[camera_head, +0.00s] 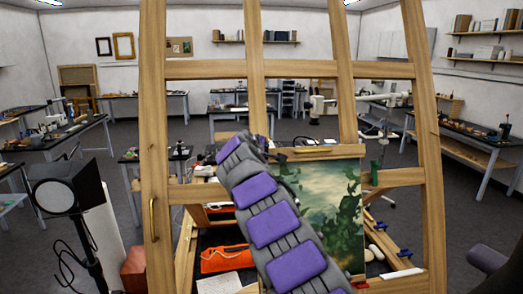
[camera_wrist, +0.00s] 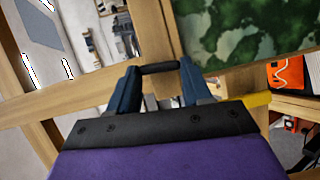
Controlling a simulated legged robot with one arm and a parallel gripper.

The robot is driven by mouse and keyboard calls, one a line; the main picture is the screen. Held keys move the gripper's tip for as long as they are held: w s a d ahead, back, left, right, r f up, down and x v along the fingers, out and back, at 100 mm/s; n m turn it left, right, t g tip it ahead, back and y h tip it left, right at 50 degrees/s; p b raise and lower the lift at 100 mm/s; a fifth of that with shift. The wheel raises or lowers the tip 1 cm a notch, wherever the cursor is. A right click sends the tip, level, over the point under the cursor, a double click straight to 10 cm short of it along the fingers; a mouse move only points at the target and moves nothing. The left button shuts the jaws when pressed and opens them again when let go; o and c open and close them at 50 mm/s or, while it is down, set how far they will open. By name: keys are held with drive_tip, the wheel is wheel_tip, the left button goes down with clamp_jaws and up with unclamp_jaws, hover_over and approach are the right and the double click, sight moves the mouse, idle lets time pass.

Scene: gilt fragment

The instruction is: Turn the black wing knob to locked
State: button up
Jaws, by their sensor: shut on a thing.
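The black wing knob (camera_wrist: 160,67) shows in the wrist view as a short dark bar between my two blue fingers. My gripper (camera_wrist: 159,72) is shut on it, one finger at each end. The knob is in front of the wooden easel frame (camera_wrist: 70,100); its base and any lock marking are hidden. In the head view my purple and grey arm reaches up to the easel (camera_head: 154,120). My gripper (camera_head: 277,157) is small and dark there beside the painting's top left corner, and the knob cannot be made out.
A green landscape painting (camera_head: 325,210) stands on the easel, close to my arm's right side. A black studio lamp (camera_head: 65,190) stands at the left. An orange bag (camera_head: 226,260) lies low behind the frame. Workbenches line the room, with open floor between them.

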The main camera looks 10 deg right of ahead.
drive_tip(key=m+g+p, duration=0.1)
drive_tip(key=m, duration=0.1)
drive_tip(key=m+y+p, duration=0.1)
drive_tip(key=m+p, duration=0.1)
drive_tip(key=m+g+y+p, duration=0.1)
drive_tip(key=m, duration=0.2)
drive_tip(key=shift+d+g, duration=0.3)
drive_tip(key=shift+d, duration=0.05)
drive_tip(key=m+y+p, duration=0.1)
drive_tip(key=m+y, duration=0.1)
drive_tip(key=m, duration=0.1)
drive_tip(key=shift+w+d+m+g+p, duration=0.1)
drive_tip(key=shift+d+m+g+p, duration=0.05)
drive_tip(key=shift+m+g+p, duration=0.2)
drive_tip(key=shift+d+r+m+y+p, duration=0.15)
drive_tip(key=shift+m+y+p, duration=0.3)
drive_tip(key=shift+m+y, duration=0.7)
drive_tip(key=shift+m, duration=0.4)
drive_tip(key=o, duration=1)
drive_tip(key=shift+w+r, duration=0.1)
drive_tip(key=shift+o, duration=0.3)
drive_tip(key=shift+h, duration=0.25)
drive_tip(key=shift+r, duration=0.15)
